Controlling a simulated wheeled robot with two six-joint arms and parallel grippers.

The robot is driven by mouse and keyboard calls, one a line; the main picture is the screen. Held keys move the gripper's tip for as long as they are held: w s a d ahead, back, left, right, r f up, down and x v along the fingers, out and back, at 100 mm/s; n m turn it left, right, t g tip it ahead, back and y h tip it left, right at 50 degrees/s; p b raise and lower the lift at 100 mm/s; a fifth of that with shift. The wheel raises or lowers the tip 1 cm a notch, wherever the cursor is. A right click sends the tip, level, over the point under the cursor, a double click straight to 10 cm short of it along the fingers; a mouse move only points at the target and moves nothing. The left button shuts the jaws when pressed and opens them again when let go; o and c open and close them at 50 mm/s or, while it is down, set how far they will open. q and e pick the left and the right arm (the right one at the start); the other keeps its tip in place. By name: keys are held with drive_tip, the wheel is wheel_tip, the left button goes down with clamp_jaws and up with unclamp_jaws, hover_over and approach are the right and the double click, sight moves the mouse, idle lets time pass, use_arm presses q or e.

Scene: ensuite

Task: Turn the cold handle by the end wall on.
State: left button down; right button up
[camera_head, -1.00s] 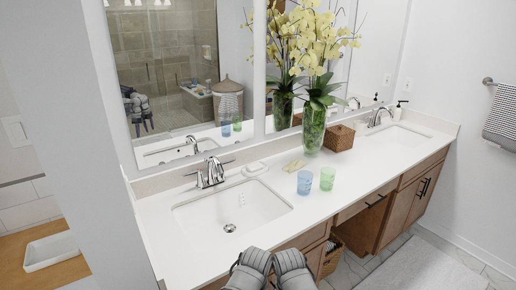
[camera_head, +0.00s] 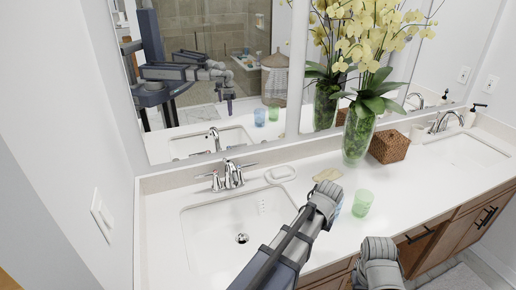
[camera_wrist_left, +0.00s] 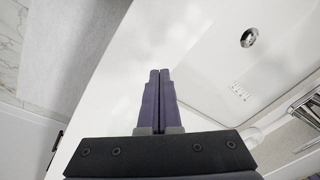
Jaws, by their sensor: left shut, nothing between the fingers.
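The chrome faucet (camera_head: 231,174) of the near-left sink has a left lever handle (camera_head: 208,176) and a right lever handle (camera_head: 246,167); which is cold cannot be told. Part of this faucet shows at the right edge of the left wrist view (camera_wrist_left: 307,108). A second chrome faucet (camera_head: 440,122) stands at the far right sink. My left gripper (camera_head: 326,199) is over the counter right of the near sink, apart from both handles; its shut, empty fingers show in the left wrist view (camera_wrist_left: 159,73). My right gripper (camera_head: 380,252) is at the bottom edge, its fingers hidden.
The near sink basin (camera_head: 215,225) lies left of my left arm. A green cup (camera_head: 362,203), a partly hidden blue cup and a soap dish (camera_head: 281,174) stand nearby. A flower vase (camera_head: 358,137) and wicker box (camera_head: 389,146) stand farther right. The left wall has a switch (camera_head: 102,214).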

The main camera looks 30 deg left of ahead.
use_arm(q)
drive_tip(key=w+a+r+n+p, duration=0.25)
drive_tip(key=w+a+r, duration=0.25)
drive_tip(key=w+a, duration=0.3)
wheel_tip(320, 180, up, 8)
drive_tip(key=n+t+y+p, duration=0.2)
drive_tip(key=n+p, duration=0.4)
drive_tip(key=p, duration=0.1)
hover_over(247, 166)
drive_tip(key=w+d, duration=0.2)
drive_tip(key=d, duration=0.1)
use_arm(e)
wheel_tip(247, 166, up, 12)
use_arm(q)
drive_tip(key=b+x, duration=0.9)
drive_tip(key=x, duration=0.1)
use_arm(e)
wheel_tip(247, 166, down, 9)
drive_tip(key=shift+f, duration=0.2)
use_arm(q)
drive_tip(key=shift+s+d, duration=0.1)
drive_tip(key=shift+s, duration=0.05)
